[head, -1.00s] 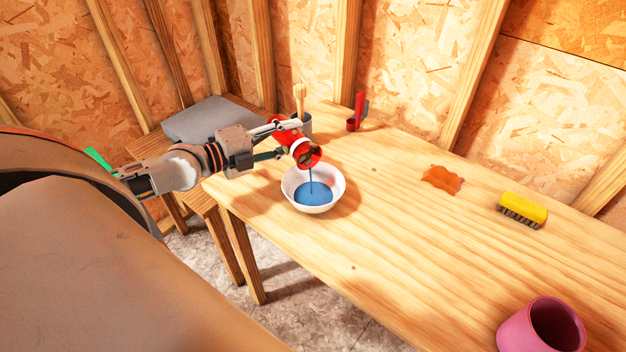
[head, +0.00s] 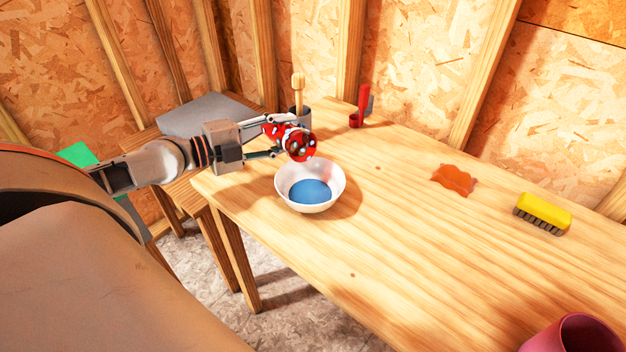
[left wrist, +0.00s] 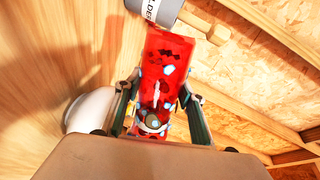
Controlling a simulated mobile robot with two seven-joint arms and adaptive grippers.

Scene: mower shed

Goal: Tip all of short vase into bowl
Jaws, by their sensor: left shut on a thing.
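The short vase (head: 301,146) is red with white and dark spots. My left gripper (head: 280,142) is shut on it and holds it tilted, just above and behind the bowl. In the left wrist view the vase (left wrist: 165,75) lies between the two fingers. The white bowl (head: 336,189) stands on the table and holds a pool of blue liquid (head: 310,192). No stream shows between vase and bowl. I cannot see inside the vase. The bowl's white side (left wrist: 88,112) also shows at the left of the wrist view. My right gripper is not in view.
A red holder (head: 356,119) is at the back edge. An orange cloth-like piece (head: 454,179), a yellow brush (head: 543,209) and a pink pot (head: 565,335) are to the right. The table's middle is clear.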

